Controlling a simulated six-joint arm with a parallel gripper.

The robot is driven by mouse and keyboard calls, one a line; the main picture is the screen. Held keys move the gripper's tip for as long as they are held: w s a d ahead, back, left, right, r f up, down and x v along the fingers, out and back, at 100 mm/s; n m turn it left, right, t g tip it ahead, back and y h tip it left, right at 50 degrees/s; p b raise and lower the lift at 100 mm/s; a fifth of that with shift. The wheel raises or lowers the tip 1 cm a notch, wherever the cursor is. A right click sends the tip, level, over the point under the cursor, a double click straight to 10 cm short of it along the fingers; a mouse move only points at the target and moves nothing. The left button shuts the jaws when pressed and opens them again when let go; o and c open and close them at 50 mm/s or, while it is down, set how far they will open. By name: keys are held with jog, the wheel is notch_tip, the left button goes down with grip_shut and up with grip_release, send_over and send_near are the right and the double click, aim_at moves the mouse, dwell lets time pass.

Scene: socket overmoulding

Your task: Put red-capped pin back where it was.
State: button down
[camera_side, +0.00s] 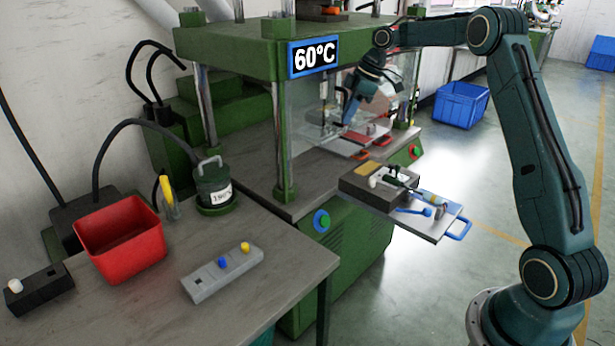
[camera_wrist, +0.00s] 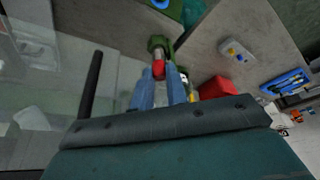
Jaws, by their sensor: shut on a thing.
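My gripper (camera_side: 347,116) has blue fingers and is inside the press, behind its clear guard, above a tray with a red handle. In the wrist view my gripper (camera_wrist: 160,75) is shut on the red-capped pin (camera_wrist: 158,69), whose red cap shows between the fingertips. In the side view I cannot make out the pin. A grey holder block (camera_side: 208,285) lies on the left table with a blue-capped pin (camera_side: 222,262) and a yellow-capped pin (camera_side: 245,248) standing in it. A dark opening shows at its left part.
The red-handled tray (camera_side: 361,154) is under my gripper. A blue-handled tray (camera_side: 438,226) with parts juts out at the front. The press post (camera_side: 283,140) and guard stand close to my gripper. A red bin (camera_side: 120,245) and green pot (camera_side: 214,188) stand on the left table.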

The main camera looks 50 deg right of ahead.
jog(key=w+a+f+n+g+y, duration=0.1)
jog(key=w+a+n, duration=0.15)
jog(key=a, duration=1.05)
jog(key=w+a+f+n, duration=0.2)
jog(key=w+a, duration=0.1)
jog(key=a, duration=0.9)
jog(key=s+a+r+n+g, duration=0.1)
jog(key=s+a+n, duration=0.1)
jog(key=a, duration=2)
jog(key=shift+s+a, duration=0.35)
jog(key=shift+s, duration=0.15)
jog(key=shift+f, duration=0.15)
notch_tip(320, 180, down, 20)
jog(key=shift+r, duration=0.15)
